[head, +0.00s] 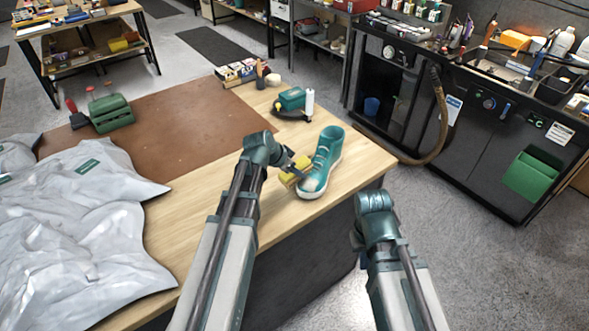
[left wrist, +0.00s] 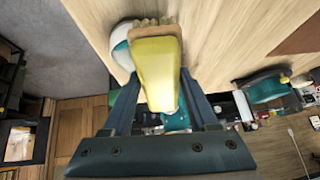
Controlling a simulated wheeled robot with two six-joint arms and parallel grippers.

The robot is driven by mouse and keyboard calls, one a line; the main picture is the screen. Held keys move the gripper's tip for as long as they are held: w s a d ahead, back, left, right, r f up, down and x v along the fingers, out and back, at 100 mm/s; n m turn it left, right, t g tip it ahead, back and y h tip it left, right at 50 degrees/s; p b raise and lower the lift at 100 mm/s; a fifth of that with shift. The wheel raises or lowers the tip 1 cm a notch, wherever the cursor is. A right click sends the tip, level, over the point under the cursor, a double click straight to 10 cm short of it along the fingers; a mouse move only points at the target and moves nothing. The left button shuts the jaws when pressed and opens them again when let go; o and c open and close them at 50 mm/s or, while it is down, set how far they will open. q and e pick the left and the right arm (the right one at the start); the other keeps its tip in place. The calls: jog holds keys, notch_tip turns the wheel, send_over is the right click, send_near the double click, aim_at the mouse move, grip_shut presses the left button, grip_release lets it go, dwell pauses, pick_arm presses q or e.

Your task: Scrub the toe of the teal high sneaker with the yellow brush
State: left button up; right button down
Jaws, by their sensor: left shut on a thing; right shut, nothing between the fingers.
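The teal high sneaker (head: 325,150) stands upright on the wooden table near its right corner, its pale toe (head: 313,184) facing the front. My left gripper (head: 291,167) is shut on the yellow brush (head: 288,180), just left of the toe. In the left wrist view the yellow brush (left wrist: 158,72) sits between the fingers, bristles at the far end, and partly covers the sneaker (left wrist: 122,42). Whether the bristles touch the toe I cannot tell. My right gripper (head: 356,240) is shut and empty, low in front of the table's right edge.
Grey crumpled sheeting (head: 80,230) covers the table's left side, beside a brown mat (head: 170,130).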

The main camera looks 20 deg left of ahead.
pick_arm(q)
jog(key=shift+w+f+b, duration=0.2)
jog(key=shift+f+b, duration=0.6)
jog(key=shift+f, duration=0.1)
jog(key=shift+d, duration=0.15)
jog(key=shift+s+d+r, duration=0.1)
jog(key=shift+s+d, duration=0.2)
jog(key=shift+d, duration=0.65)
jog(key=shift+s+d+r, duration=0.1)
jog(key=shift+s+d, duration=0.15)
jog(key=shift+d, duration=0.7)
jog(key=shift+d, duration=0.1)
jog(key=shift+s+d, duration=0.3)
jog(key=shift+d, duration=0.6)
jog(key=shift+s+d, duration=0.25)
jog(key=shift+d, duration=0.65)
jog(key=shift+w+a, duration=0.1)
jog(key=shift+a, duration=0.05)
jog(key=shift+w+a, duration=0.25)
jog(key=shift+a, duration=0.7)
jog(key=shift+w+a, duration=0.2)
jog(key=shift+a, duration=0.7)
jog(key=shift+a, duration=0.1)
